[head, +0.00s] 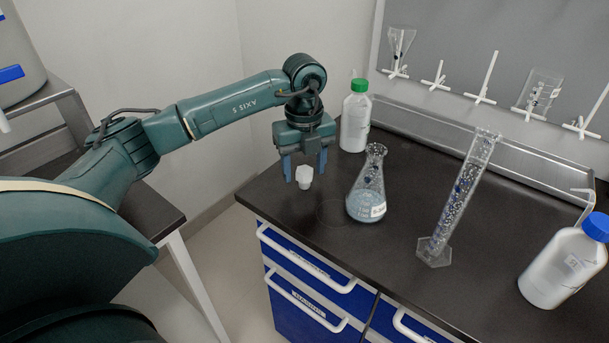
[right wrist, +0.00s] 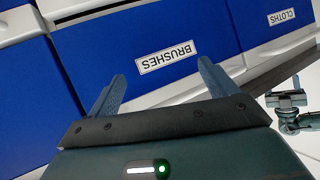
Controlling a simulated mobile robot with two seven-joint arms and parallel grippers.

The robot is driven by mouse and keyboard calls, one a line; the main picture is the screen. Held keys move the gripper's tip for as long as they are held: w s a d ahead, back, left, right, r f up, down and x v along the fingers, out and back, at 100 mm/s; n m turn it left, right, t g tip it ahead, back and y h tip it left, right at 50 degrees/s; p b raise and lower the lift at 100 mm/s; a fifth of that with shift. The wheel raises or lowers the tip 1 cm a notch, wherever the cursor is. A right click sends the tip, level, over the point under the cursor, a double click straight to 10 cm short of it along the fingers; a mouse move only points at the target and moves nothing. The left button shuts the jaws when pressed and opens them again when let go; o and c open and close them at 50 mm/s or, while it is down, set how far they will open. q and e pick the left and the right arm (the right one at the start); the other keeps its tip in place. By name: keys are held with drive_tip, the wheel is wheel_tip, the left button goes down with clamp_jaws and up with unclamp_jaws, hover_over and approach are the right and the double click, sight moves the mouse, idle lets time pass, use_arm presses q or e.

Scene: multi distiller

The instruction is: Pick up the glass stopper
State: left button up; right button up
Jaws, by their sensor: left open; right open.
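The glass stopper (head: 304,175) is a small, pale, faceted piece near the left end of the dark bench top, in the head view. My left gripper (head: 305,168) points down over it with its blue fingers open. The stopper shows between and slightly below the fingertips. I cannot tell whether a finger touches it. My right gripper (right wrist: 160,88) is open and empty in the right wrist view, in front of blue drawers. It is not in the head view.
A conical flask (head: 366,195) with bluish liquid stands close right of the stopper. A green-capped bottle (head: 355,120) stands behind. A measuring cylinder (head: 462,195) and a blue-capped bottle (head: 562,265) stand farther right. The drawer labelled BRUSHES (right wrist: 150,45) faces my right gripper.

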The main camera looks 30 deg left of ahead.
use_arm(q)
wheel_tip(320, 180, down, 2)
drive_tip(key=shift+c, duration=0.2)
